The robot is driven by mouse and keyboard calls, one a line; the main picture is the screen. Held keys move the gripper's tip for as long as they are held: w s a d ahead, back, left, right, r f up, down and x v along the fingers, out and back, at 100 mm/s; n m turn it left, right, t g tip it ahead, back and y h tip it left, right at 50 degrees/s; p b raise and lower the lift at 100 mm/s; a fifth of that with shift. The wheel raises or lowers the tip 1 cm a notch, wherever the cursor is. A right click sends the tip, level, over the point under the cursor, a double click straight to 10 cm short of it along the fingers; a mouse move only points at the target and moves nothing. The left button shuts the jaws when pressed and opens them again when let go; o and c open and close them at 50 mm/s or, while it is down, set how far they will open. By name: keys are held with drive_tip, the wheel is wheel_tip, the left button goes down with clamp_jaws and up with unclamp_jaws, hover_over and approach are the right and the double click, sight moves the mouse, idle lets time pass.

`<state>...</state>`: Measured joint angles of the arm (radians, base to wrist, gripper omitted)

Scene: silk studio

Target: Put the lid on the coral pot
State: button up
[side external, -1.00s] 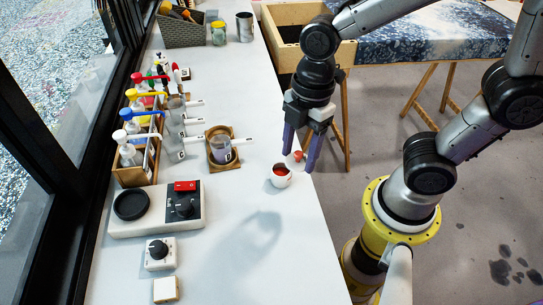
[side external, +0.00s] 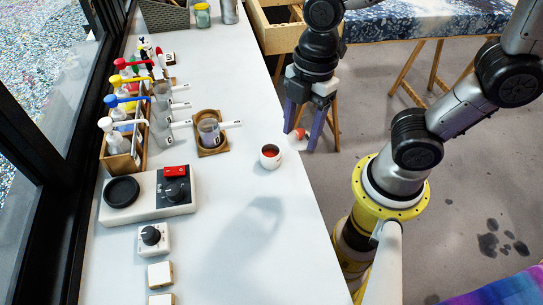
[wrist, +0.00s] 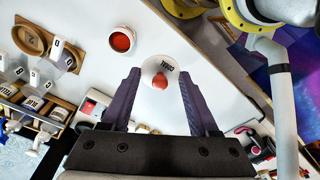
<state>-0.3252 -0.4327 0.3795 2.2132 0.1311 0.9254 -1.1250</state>
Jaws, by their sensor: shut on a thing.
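The coral pot (side external: 270,163) is a small white pot standing upright and uncovered on the white bench near its right edge. Red-coral contents show inside it, also in the wrist view (wrist: 121,41). The lid (wrist: 155,66) is a white disc with a coral knob and a dark printed label. My gripper (side external: 302,144) is shut on the lid (side external: 299,139), with a purple finger on each side. The lid is to the right of the pot and apart from it, in the air by the bench edge. Its exact height is unclear.
A beaker on a wooden stand (side external: 209,134) is left of the pot. A wooden rack of bottles (side external: 122,160) and a hot plate with a red switch (side external: 150,192) are farther left. A cloth-covered table (side external: 430,22) stands behind.

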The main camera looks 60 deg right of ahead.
drive_tip(key=shift+w+a, duration=0.1)
drive_tip(key=shift+w, duration=0.3)
drive_tip(key=w+f, duration=0.1)
drive_tip(key=w, duration=0.3)
hover_over(270, 154)
drive_tip(key=s+a, duration=0.1)
drive_tip(key=a, duration=0.1)
drive_tip(key=shift+s+d+f, duration=0.1)
drive_tip(key=shift+d+f, duration=0.05)
drive_tip(key=shift+f, duration=1.55)
drive_tip(key=shift+s+d+f, duration=0.1)
drive_tip(key=shift+f, duration=1.55)
drive_tip(key=shift+f, duration=0.7)
drive_tip(key=o, duration=1.4)
